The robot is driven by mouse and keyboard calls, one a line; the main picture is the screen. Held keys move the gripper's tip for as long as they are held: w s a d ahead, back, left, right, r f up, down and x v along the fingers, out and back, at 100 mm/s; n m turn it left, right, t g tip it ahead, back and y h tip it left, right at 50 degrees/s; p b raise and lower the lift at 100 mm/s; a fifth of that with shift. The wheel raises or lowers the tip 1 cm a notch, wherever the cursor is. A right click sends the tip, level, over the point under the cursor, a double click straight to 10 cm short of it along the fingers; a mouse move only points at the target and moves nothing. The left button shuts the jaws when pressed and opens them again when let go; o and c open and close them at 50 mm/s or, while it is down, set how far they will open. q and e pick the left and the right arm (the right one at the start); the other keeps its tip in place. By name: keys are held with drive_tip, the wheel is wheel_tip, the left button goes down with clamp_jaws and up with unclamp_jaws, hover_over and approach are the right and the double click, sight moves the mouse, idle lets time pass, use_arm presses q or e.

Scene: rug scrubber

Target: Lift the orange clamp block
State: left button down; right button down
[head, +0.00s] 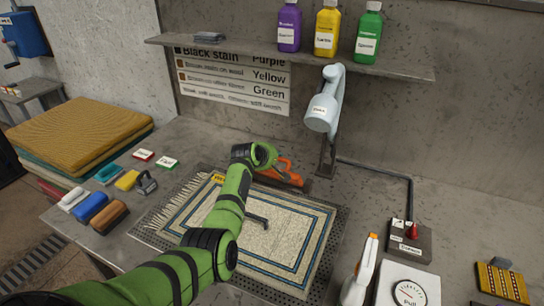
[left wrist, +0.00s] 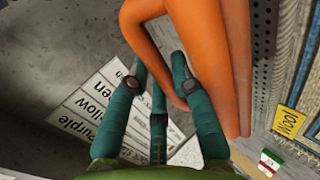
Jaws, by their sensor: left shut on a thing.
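The orange clamp block (head: 283,173) sits at the back edge of the rug (head: 262,225), near the wall. My left arm reaches across the rug, and my left gripper (head: 268,160) is at the block's upper left side, its fingers mostly hidden there. In the left wrist view, the orange clamp block (left wrist: 240,60) is large and loop-shaped. The teal fingers of my left gripper (left wrist: 162,72) are closed around one orange bar of it. Whether the block touches the bench cannot be told. My right gripper is not in view.
A lamp (head: 325,108) stands just right behind the block. A shelf (head: 300,58) with purple, yellow and green bottles hangs above. Brushes (head: 92,208) lie left of the rug. A spray bottle (head: 360,275) and dial box (head: 408,290) stand front right.

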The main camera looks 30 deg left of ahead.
use_arm(q)
drive_tip(key=shift+w+d+r, duration=0.2)
drive_tip(key=shift+w+r, duration=0.15)
drive_tip(key=shift+r, duration=0.3)
drive_tip(key=c, duration=1.3)
unclamp_jaws()
drive_tip(key=shift+f, duration=0.15)
